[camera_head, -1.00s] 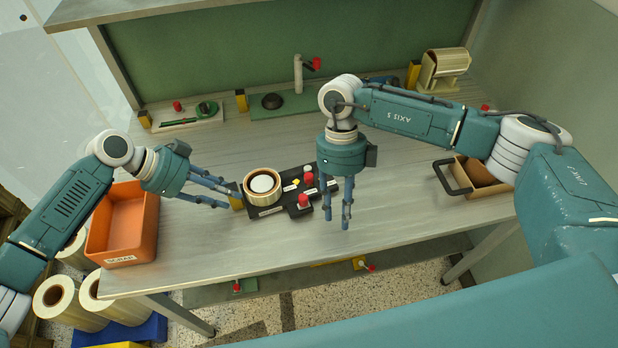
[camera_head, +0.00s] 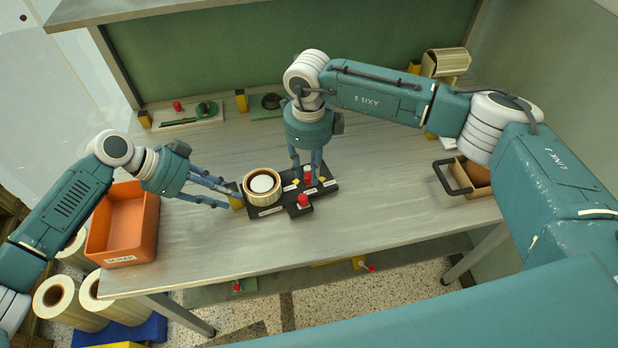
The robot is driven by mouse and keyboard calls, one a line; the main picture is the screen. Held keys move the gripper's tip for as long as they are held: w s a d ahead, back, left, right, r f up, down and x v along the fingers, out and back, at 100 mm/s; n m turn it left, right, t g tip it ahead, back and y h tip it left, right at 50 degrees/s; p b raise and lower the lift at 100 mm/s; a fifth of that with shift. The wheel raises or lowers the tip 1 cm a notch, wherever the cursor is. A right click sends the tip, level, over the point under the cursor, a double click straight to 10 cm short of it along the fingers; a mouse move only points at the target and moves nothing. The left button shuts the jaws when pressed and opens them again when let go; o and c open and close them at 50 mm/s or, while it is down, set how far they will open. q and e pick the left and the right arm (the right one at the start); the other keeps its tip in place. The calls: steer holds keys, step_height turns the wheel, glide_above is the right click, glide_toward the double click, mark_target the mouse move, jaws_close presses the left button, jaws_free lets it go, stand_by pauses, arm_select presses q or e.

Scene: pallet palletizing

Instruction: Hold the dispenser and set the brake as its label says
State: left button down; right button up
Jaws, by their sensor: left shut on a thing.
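The dispenser is a black base (camera_head: 268,212) with a tan roll (camera_head: 262,187) at its left end and a white label on its front. A yellow block (camera_head: 236,201) stands at its left end. Two red-topped knobs sit on its right part: a front one (camera_head: 303,201) and a rear one (camera_head: 308,177). My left gripper (camera_head: 235,195) is shut on the yellow block. My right gripper (camera_head: 306,178) points down over the dispenser, its fingers apart on either side of the rear red knob; I cannot tell whether they touch it. The label text is too small to read.
An orange bin (camera_head: 124,222) stands at the table's left end. A tan tray with a black handle (camera_head: 454,178) is at the right. The front of the table (camera_head: 370,222) is clear.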

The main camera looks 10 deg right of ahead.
mark_target(302, 184)
steer(key=shift+f, duration=0.9)
jaws_close()
steer(key=shift+f, duration=0.1)
steer(key=a+m, duration=0.1)
steer(key=m, duration=0.2)
steer(key=shift+w+a+m, duration=0.2)
steer(key=shift+a+m, duration=0.2)
steer(key=shift+o, duration=1.3)
jaws_free()
steer(key=shift+w+a+f+m, duration=0.1)
steer(key=shift+m, duration=0.2)
